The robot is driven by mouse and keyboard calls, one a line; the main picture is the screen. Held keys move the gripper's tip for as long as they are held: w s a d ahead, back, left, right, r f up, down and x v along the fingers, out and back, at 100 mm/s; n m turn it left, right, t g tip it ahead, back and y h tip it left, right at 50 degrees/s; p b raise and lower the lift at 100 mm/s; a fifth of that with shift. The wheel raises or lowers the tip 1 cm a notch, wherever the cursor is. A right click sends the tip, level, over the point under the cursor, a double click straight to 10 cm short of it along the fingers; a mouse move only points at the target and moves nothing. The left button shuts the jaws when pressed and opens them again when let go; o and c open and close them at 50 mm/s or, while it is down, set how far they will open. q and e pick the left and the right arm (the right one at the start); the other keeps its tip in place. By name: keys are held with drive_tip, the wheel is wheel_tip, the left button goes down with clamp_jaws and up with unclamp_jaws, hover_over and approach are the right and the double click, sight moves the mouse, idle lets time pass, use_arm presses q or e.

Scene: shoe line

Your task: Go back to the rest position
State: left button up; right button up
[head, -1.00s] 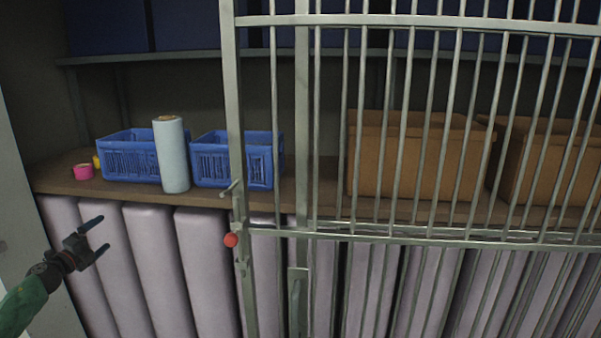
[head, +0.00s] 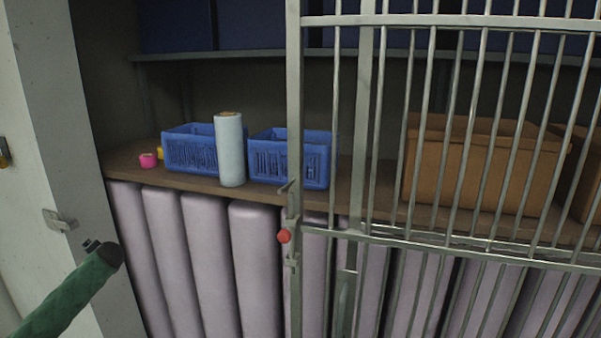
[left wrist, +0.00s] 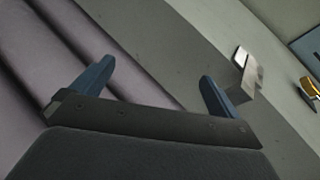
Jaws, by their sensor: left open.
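My left gripper (left wrist: 156,80) is open in the left wrist view, with its two dark blue fingers spread apart. Nothing is between them. Behind it are the mauve padded rolls, a grey post and a metal latch plate. In the head view my green left arm comes in from the lower left, and its end mostly hides the gripper. The arm's end is in front of the cabinet's left post, below the shelf. My right gripper does not show.
A barred gate (head: 295,130) with a red knob (head: 284,236) covers the right side. The shelf (head: 200,184) holds two blue crates, a pale roll (head: 230,150), a pink tape roll (head: 148,160) and brown boxes (head: 480,165). A latch plate (head: 60,220) sticks out from the left post.

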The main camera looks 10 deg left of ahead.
use_arm(q)
drive_tip(key=s+d+f+m+g+h, duration=0.1)
drive_tip(key=s+d+f+h, duration=0.1)
drive_tip(key=s+d+f, duration=0.7)
drive_tip(key=s+d+f+g+h, duration=0.1)
drive_tip(key=s+d+f+h, duration=0.15)
drive_tip(key=d+f, duration=1.15)
drive_tip(key=s+d+f+m+g+h, duration=0.15)
drive_tip(key=s+d+f, duration=0.45)
drive_tip(key=d+f, duration=0.6)
drive_tip(key=s+d+h, duration=0.2)
drive_tip(key=s+d, duration=0.6)
drive_tip(key=d, duration=0.4)
drive_tip(key=s+d+f+n+h, duration=0.1)
drive_tip(key=s+d+h, duration=0.1)
drive_tip(key=s+d, duration=0.6)
drive_tip(key=s+d+f+h, duration=0.1)
drive_tip(key=s+d, duration=0.7)
drive_tip(key=d, duration=0.8)
drive_tip(key=shift+s+d+f+g+h, duration=0.25)
drive_tip(key=shift+s+g+h, duration=0.2)
drive_tip(key=shift+h, duration=0.15)
drive_tip(key=shift+w, duration=0.1)
